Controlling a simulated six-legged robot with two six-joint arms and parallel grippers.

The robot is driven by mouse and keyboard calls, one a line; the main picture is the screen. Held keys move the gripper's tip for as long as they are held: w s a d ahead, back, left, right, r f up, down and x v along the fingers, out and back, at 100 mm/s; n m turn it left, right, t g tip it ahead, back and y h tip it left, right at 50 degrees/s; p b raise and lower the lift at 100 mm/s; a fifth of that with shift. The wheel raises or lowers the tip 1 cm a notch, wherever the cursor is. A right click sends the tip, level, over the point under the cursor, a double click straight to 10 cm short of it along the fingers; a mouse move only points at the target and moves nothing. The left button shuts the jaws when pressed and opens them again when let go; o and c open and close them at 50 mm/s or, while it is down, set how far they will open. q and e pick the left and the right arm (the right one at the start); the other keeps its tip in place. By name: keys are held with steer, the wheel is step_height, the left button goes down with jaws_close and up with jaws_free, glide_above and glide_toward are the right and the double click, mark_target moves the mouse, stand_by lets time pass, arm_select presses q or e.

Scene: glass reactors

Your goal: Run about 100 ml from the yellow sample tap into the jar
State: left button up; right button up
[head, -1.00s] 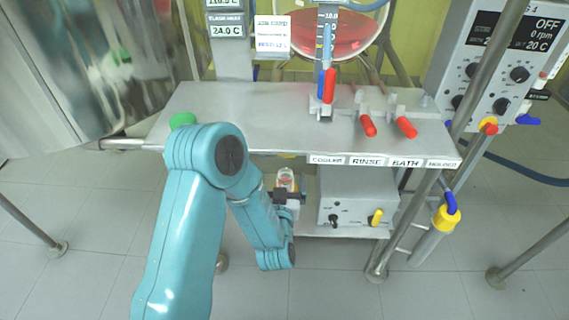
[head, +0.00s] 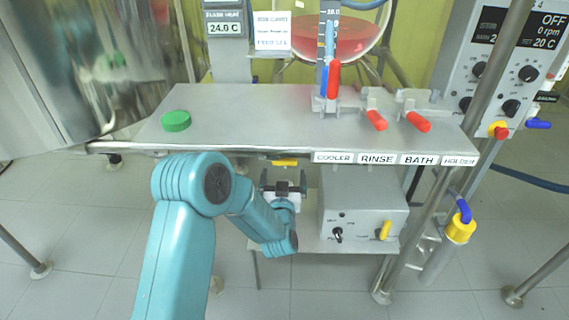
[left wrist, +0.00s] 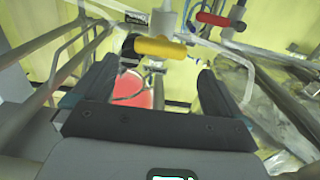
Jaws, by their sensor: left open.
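The yellow tap handle (head: 285,162) shows under the front edge of the steel bench, left of the COOLER label. In the left wrist view the yellow handle (left wrist: 160,48) lies crosswise, just beyond my fingertips. My left gripper (head: 284,187) is below the handle, its dark fingers apart. In the left wrist view my gripper (left wrist: 150,84) shows open, with the handle not between its fingers. A red patch with a pale rim (left wrist: 132,90) shows between the fingers; I cannot tell whether it is the jar. A green cap (head: 176,121) lies on the bench. My right gripper is not in view.
The steel bench (head: 235,120) overhangs the gripper. Red-handled valves (head: 376,120) stand along it. A glass vessel (head: 350,38) holds red liquid.

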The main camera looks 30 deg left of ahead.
mark_target(284, 163)
arm_select(q)
steer(key=b+x, duration=0.1)
steer(key=x, duration=0.6)
steer(key=shift+w+a, duration=0.15)
steer(key=shift+w, duration=0.15)
steer(key=c, duration=0.8)
